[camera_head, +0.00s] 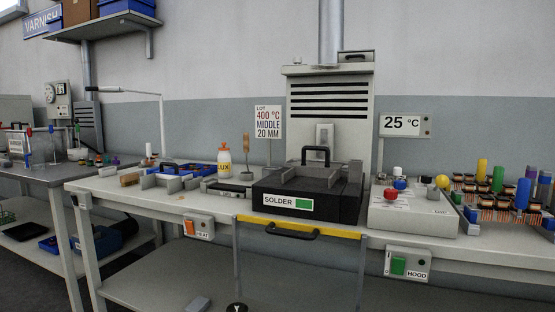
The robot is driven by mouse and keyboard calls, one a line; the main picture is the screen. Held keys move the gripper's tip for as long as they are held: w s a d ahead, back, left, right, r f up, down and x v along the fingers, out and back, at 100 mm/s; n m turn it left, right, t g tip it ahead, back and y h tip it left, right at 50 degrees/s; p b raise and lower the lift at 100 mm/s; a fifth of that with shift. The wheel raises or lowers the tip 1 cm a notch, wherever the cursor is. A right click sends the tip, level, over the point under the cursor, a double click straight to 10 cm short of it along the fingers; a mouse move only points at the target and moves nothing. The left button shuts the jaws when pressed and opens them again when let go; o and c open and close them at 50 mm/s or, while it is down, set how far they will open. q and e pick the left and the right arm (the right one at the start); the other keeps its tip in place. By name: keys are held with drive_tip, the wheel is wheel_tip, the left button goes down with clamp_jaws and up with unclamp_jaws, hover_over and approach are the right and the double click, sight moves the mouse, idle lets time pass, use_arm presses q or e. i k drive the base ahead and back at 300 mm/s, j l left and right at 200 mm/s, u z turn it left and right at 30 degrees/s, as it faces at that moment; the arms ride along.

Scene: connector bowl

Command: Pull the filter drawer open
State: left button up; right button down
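No label in view reads filter. A grey box with a dark handle (356,57) sits on top of the extraction hood (330,110), at the right end by the duct; its front looks shut. Below the bench edge, a yellow-edged front (345,234) with a black bar handle (292,232) sits under the solder unit (270,204). I cannot tell which of these is the filter drawer. Neither of my grippers is in view, and nothing touches either handle.
On the bench stand a flux bottle (224,160), a grey control box with a red button (410,212) and several coil parts at the right. The HOOD switch box (408,265) and HEAT switch box (198,228) hang from the front edge. A lower shelf (165,280) lies beneath.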

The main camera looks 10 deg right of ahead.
sight(356, 59)
drive_tip(key=i+j+z, duration=0.25)
drive_tip(key=i+j, duration=0.25)
drive_tip(key=i+j+z, duration=0.2)
drive_tip(key=i+j, duration=0.35)
drive_tip(key=j, duration=0.1)
